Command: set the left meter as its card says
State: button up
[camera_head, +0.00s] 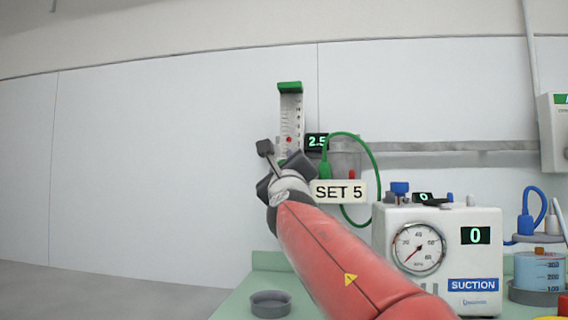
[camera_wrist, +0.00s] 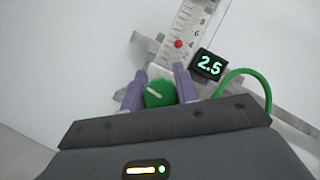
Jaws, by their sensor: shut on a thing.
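The left meter (camera_head: 291,112) is a clear upright flow tube with a green top, a scale and a red ball, mounted on the wall rail. Its display (camera_head: 317,141) reads 2.5, and it also reads 2.5 in the wrist view (camera_wrist: 209,65). The card (camera_head: 339,191) below it reads SET 5. The red ball (camera_wrist: 178,44) shows in the tube in the wrist view. My gripper (camera_wrist: 160,91) is shut on the meter's green knob (camera_wrist: 159,94), a purple-grey finger on each side. The knob's white mark slants. In the head view my arm hides the knob.
A suction unit (camera_head: 438,250) with a round gauge and a display of 0 stands right of my arm. A green hose (camera_head: 376,165) loops beside the meter. A grey dish (camera_head: 270,304) sits on the green table. A jar (camera_head: 538,272) stands far right. The wall at left is clear.

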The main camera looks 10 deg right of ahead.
jog(key=shift+n+y, duration=1)
jog(key=shift+n, duration=0.6)
jog(key=shift+r, duration=0.1)
jog(key=o, duration=0.7)
jog(key=shift+c, duration=0.2)
jog(key=b+v, duration=0.1)
jog(key=v, duration=0.6)
jog(key=shift+s, duration=0.4)
jog(key=shift+a, duration=0.1)
